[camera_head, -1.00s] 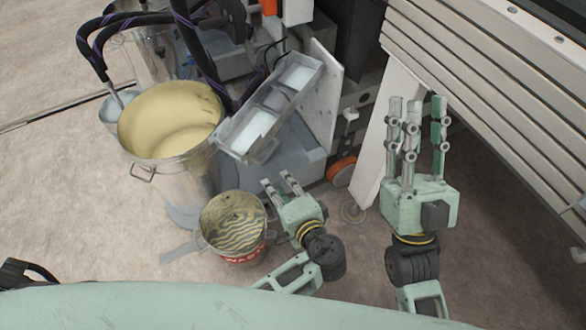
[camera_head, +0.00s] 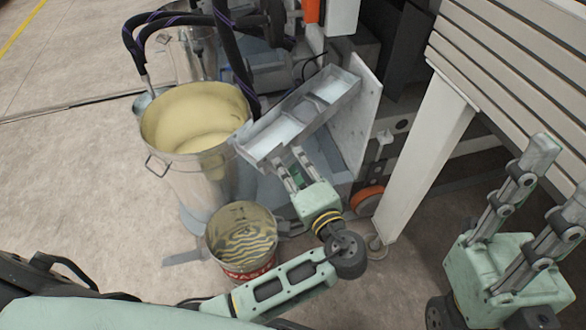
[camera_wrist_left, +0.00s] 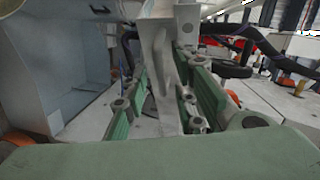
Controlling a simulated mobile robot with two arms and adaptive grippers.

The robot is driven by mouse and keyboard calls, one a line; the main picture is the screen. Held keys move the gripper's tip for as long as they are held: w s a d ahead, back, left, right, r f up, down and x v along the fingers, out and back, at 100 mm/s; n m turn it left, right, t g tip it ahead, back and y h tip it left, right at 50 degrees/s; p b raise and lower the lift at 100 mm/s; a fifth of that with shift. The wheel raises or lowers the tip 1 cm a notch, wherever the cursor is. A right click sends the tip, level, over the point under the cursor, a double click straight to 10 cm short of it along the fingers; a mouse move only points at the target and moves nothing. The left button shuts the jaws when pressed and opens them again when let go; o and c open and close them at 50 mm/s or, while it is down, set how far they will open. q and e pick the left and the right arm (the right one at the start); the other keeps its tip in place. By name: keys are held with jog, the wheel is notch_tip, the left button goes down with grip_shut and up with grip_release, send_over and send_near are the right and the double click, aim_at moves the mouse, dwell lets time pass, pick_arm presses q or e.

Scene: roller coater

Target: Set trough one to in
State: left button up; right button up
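The grey metal trough (camera_head: 262,141) slopes from the upper right down to the lower left, beside an upright white plate. My left gripper (camera_head: 289,166) is just below its lower end, fingers pointing up at it. In the left wrist view a narrow grey metal piece (camera_wrist_left: 163,75) stands between the two fingers of my left gripper (camera_wrist_left: 167,95). The fingers are apart; a firm grip on it does not show. My right gripper (camera_head: 530,200) is at the far right, fingers spread and empty, away from the trough.
A large metal pot (camera_head: 170,165) of pale yellow liquid stands left of the trough. A smaller tin (camera_head: 240,238) with a striped surface stands on the floor below. A white machine leg (camera_head: 425,160) and slatted panel (camera_head: 520,75) are to the right. Open floor lies left.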

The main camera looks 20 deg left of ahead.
pick_arm(q)
grip_shut()
dwell(0.6)
